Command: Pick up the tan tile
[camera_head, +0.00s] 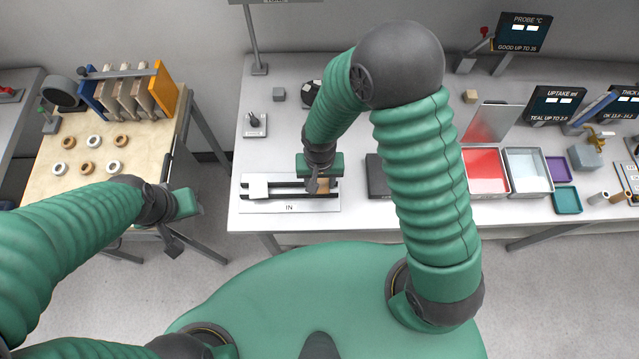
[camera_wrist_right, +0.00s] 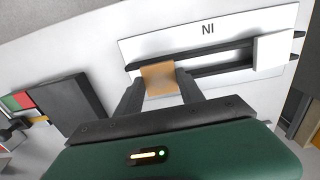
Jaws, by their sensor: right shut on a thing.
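The tan tile (camera_wrist_right: 158,79) lies at the rails of the white plate marked IN, between the two fingers of my right gripper (camera_wrist_right: 160,88). In the head view the tile (camera_head: 323,188) is mostly hidden by my right gripper (camera_head: 318,184), which is over the right part of the rails. The right gripper is shut on the tile. I cannot tell whether the tile is lifted off the rails. My left gripper (camera_head: 186,222) hangs in front of the left table, away from the tile; its fingers are too unclear to tell whether they are open.
A white tile (camera_head: 258,187) rests on the left of the IN plate (camera_head: 290,207). A dark block (camera_head: 377,176) stands to the right of the plate. Red (camera_head: 487,186) and pale trays (camera_head: 528,191) stand further right. A rack (camera_head: 168,92) and several rings are on the left table.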

